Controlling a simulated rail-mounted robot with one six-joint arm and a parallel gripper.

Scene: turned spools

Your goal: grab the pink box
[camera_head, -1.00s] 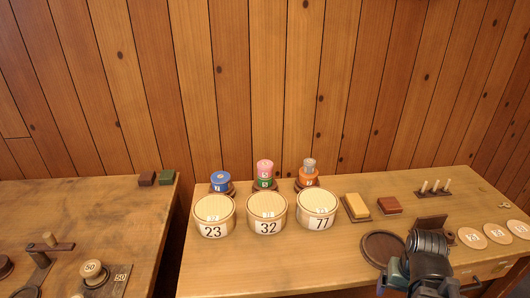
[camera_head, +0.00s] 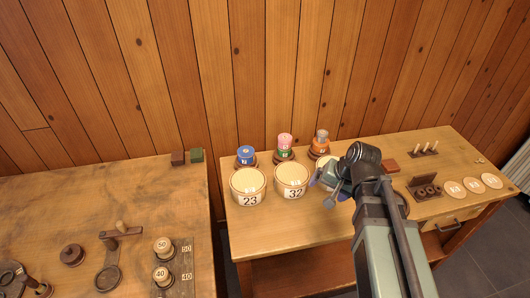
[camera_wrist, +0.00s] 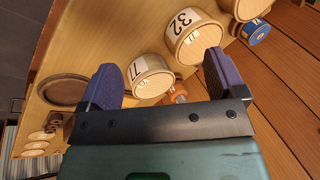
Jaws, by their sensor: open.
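The only pink thing I make out is a small round pink piece (camera_head: 285,139), not clearly a box, in the head view. It sits on a green piece (camera_head: 285,153) on a dark round base, behind the tub marked 32 (camera_head: 291,186). My gripper (camera_head: 321,191) is over the table to the front right of it, partly covering the tub marked 77. In the wrist view my gripper (camera_wrist: 163,65) has its two purple fingers wide apart with nothing held. The tub marked 77 (camera_wrist: 152,84) shows beyond them. I cannot make out the pink piece there.
A blue piece (camera_head: 246,153) stands left of the pink one, and an orange piece (camera_head: 319,147) with a grey top stands right. The tub marked 23 (camera_head: 248,187) is at the left. A pegged rack (camera_head: 424,151) and round discs lie at the right.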

